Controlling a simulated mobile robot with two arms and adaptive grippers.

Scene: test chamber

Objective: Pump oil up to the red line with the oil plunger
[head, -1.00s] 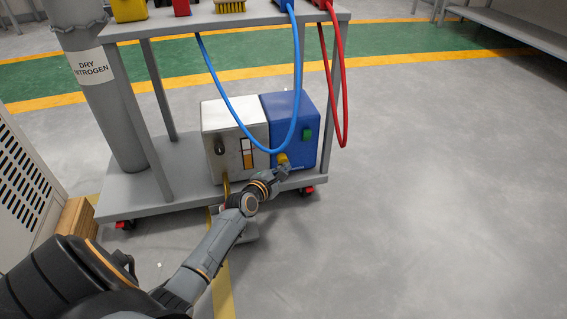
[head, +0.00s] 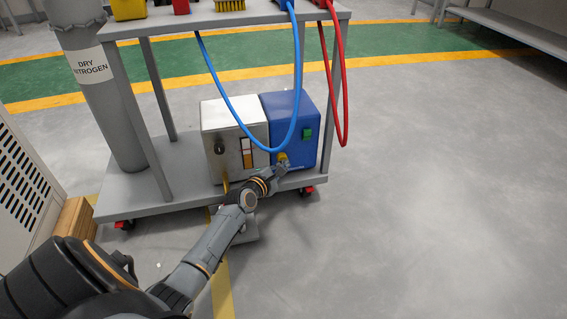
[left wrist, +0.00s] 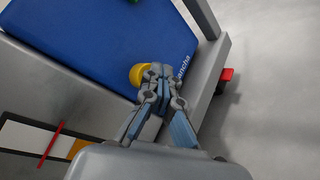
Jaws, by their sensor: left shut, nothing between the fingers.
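A blue box (head: 305,125) stands beside a metal box (head: 215,115) on the cart's lower shelf. A small yellow knob (head: 282,157) is low on the blue box's front; it also shows in the left wrist view (left wrist: 136,75). The metal box has an upright white sight gauge (head: 246,147). In the left wrist view the gauge (left wrist: 25,136) has a red line (left wrist: 51,144) across it, and yellow oil (left wrist: 76,148) fills the end nearest my gripper, short of the line. My left gripper (left wrist: 158,76) is shut and empty, its fingertips right beside the knob. I cannot tell if they touch.
A blue hose (head: 225,95) hangs in a loop before the boxes, close above my left gripper. A red hose (head: 344,110) hangs to the right. A grey nitrogen cylinder (head: 115,120) stands at the cart's left. Open floor (head: 440,200) lies to the right.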

